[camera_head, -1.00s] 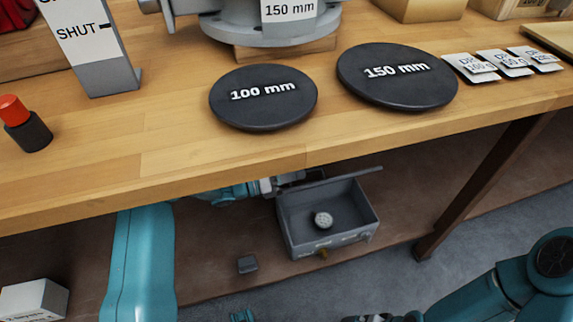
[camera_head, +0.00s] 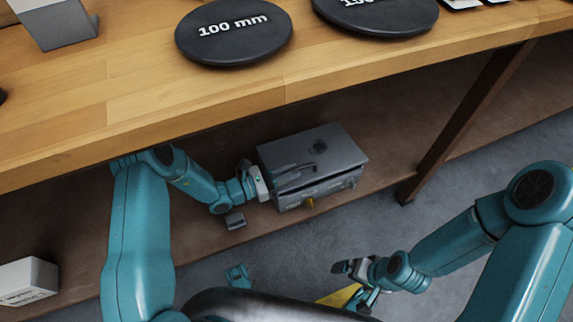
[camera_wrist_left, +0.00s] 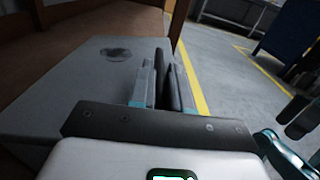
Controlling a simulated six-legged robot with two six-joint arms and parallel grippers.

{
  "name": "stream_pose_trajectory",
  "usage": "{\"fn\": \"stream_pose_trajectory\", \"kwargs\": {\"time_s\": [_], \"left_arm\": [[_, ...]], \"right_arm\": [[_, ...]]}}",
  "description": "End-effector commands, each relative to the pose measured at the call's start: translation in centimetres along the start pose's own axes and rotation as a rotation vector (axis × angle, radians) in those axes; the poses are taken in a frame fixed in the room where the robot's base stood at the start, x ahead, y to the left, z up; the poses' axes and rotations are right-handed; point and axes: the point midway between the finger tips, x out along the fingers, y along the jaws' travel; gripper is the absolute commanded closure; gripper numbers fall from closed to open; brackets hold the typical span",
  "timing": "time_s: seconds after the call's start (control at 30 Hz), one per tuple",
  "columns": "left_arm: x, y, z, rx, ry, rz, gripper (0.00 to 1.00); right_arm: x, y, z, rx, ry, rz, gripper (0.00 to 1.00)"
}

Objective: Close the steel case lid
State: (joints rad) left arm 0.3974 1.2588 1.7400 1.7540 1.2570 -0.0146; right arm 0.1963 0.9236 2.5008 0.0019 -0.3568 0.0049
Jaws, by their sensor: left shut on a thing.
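The grey steel case (camera_head: 318,193) stands on the brown shelf under the bench. Its lid (camera_head: 335,148) lies flat over the box and hides the inside; whether it sits fully flush is unclear. A yellow latch (camera_head: 310,202) shows on the case front. My left gripper (camera_head: 296,178) reaches in from the left, with its fingers at the lid's front left part, shut on it. The left wrist view shows the fingers (camera_wrist_left: 162,85) beside the lid's grey top (camera_wrist_left: 85,85). My right gripper (camera_head: 348,268) is lower right, away from the case; its opening is unclear.
The wooden bench top (camera_head: 130,110) overhangs the shelf, carrying dark discs marked by size (camera_head: 235,45). A small dark block (camera_head: 235,221) lies close below my left wrist. A white box (camera_head: 28,282) stands far left. A bench leg (camera_head: 465,120) rises right of the case.

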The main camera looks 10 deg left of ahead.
Motion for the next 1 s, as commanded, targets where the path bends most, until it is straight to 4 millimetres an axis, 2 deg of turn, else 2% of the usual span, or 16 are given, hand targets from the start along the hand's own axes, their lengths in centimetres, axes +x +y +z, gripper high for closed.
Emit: {"fn": "stream_pose_trajectory", "kwargs": {"time_s": [0.2, 0.67, 0.7, 0.73, 0.77, 1.0], "left_arm": [[-0.13, 0.16, -0.82, 0.005, -0.001, 0.012, 1.00], [-0.10, 0.10, -0.92, 0.005, -0.001, 0.011, 1.00], [-0.09, 0.10, -0.92, 0.005, -0.001, 0.011, 0.77], [-0.09, 0.08, -0.92, 0.005, -0.001, 0.010, 0.67], [-0.09, 0.05, -0.92, 0.005, -0.001, 0.010, 0.62], [-0.06, -0.15, -0.95, 0.002, -0.001, 0.005, 0.62]], "right_arm": [[0.31, 0.17, -0.08, 0.002, 0.002, 0.000, 0.00], [0.31, 0.17, -0.09, 0.002, 0.002, 0.000, 0.00], [0.31, 0.17, -0.09, 0.002, 0.002, 0.000, 0.00], [0.31, 0.17, -0.09, 0.002, 0.002, 0.000, 0.00], [0.31, 0.17, -0.09, 0.002, 0.002, 0.000, 0.00], [0.31, 0.17, -0.08, 0.002, 0.002, 0.000, 0.00]]}}
